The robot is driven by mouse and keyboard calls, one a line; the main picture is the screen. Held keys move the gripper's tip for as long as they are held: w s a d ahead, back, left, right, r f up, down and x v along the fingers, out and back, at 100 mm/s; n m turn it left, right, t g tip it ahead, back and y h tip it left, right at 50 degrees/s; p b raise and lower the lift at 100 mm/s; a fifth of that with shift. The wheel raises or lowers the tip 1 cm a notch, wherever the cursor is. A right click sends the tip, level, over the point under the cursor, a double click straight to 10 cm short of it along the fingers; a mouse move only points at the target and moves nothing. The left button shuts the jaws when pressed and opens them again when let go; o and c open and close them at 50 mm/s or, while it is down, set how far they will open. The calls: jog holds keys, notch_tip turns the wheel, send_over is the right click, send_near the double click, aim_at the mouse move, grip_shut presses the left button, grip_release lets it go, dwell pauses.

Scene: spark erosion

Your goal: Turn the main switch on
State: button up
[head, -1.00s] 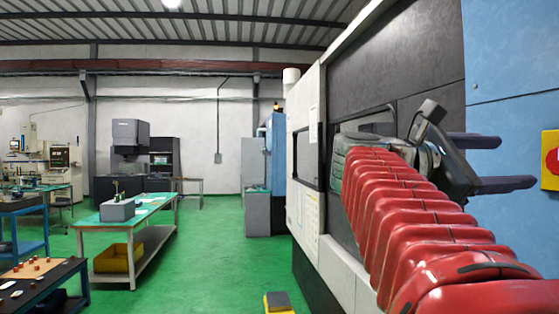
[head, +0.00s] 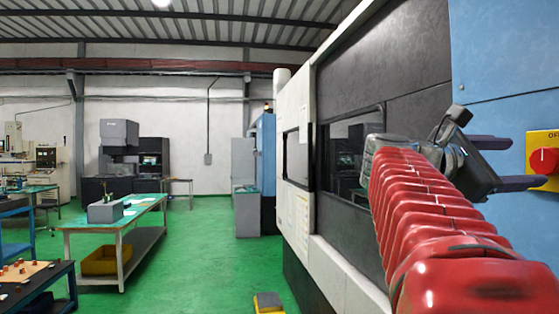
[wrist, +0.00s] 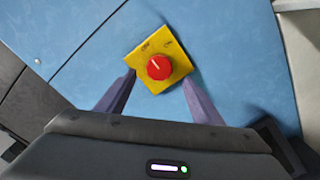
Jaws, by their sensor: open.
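The main switch is a red round knob (head: 545,160) on a yellow plate (head: 543,139) fixed to a blue cabinet wall (head: 505,70), at the right edge of the head view. Part of the lettering "OF" shows on the plate. In the wrist view the red knob (wrist: 159,67) has a pale pointer line aimed to the upper left, and the yellow plate (wrist: 150,50) looks tilted. My gripper (head: 540,163) is open, its two dark fingers pointing at the plate. Contact cannot be told.
A large grey and white machine (head: 345,140) with a dark window stands along my arm's left side. A work table (head: 120,215) with a yellow bin (head: 100,262) stands to the left. Green floor (head: 190,260) is open between them.

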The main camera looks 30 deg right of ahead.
aim_at(543, 162)
jog(key=shift+x, duration=3.6)
jog(key=shift+c, duration=0.3)
jog(key=c, duration=0.9)
jog(key=shift+d, duration=0.15)
jog(key=shift+c, duration=0.5)
